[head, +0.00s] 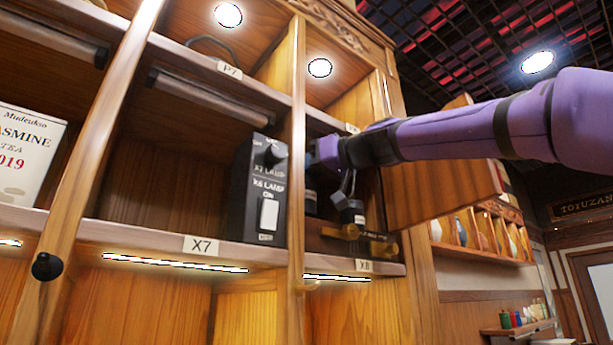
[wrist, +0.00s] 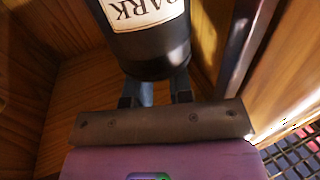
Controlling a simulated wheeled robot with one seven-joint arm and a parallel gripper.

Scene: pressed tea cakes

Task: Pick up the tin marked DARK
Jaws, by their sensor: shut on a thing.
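In the wrist view a black round tin (wrist: 152,57) fills the top middle, with a cream label that reads DARK upside down. My gripper (wrist: 165,88) is at its near side, with the two blue-grey fingers partly hidden by the tin. The gripper is shut on it. In the head view my gripper (head: 326,152) reaches from the right into the compartment labelled X8. I cannot make out the held tin there; the upright divider hides part of that compartment.
A black lamp switch box (head: 262,190) stands in the X7 compartment, just left of the divider (head: 297,150). A white jasmine tea box (head: 25,155) stands at far left. Brass-coloured pieces (head: 365,240) lie at the X8 shelf's front. An open wooden door (head: 440,205) is right of X8, below my arm.

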